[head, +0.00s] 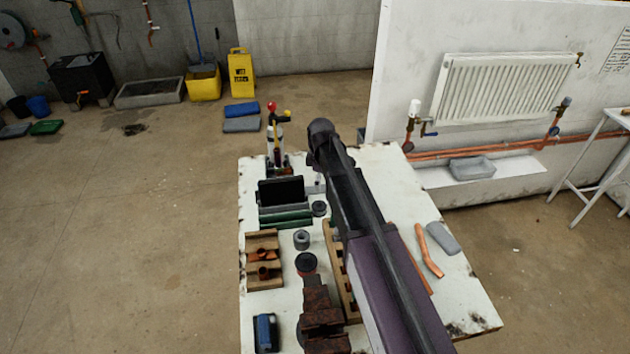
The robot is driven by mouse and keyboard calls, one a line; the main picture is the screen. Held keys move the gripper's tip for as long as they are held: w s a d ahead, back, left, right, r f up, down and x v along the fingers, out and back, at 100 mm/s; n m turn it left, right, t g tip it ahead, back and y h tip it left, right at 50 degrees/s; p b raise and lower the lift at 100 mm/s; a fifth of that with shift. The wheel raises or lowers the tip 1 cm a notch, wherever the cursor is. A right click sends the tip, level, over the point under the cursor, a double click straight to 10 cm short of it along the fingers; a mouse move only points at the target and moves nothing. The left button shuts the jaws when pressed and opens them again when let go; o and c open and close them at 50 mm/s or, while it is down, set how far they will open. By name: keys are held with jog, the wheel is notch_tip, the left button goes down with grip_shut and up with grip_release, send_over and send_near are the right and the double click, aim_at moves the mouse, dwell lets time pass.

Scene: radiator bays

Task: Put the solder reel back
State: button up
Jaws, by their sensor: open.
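A small grey ring-shaped reel (302,240), which looks like the solder reel, sits on the white worktop (400,207) between the wooden block and the slatted wooden rack. A second, darker round reel or roll (319,208) sits farther back, beside the green and grey cases; I cannot tell for certain which is the solder reel. My gripper (316,163) is at the dark far end of my arm, above the back of the worktop. It is open and apart from both round things. Its fingers are small and hard to make out. My arm hides part of the worktop.
A rusty vise (320,318) stands at the front. A wooden block (264,262) holds copper fittings. A slatted rack (340,270) is partly behind my arm. A copper pipe (428,250) and grey pad (443,238) lie right. A torch and bottles stand at the back.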

jog(key=s+d+m, duration=1.5)
jog(key=s+d, duration=0.2)
jog(key=s, duration=0.3)
jog(key=shift+s+m, duration=0.3)
jog(key=shift+m, duration=0.1)
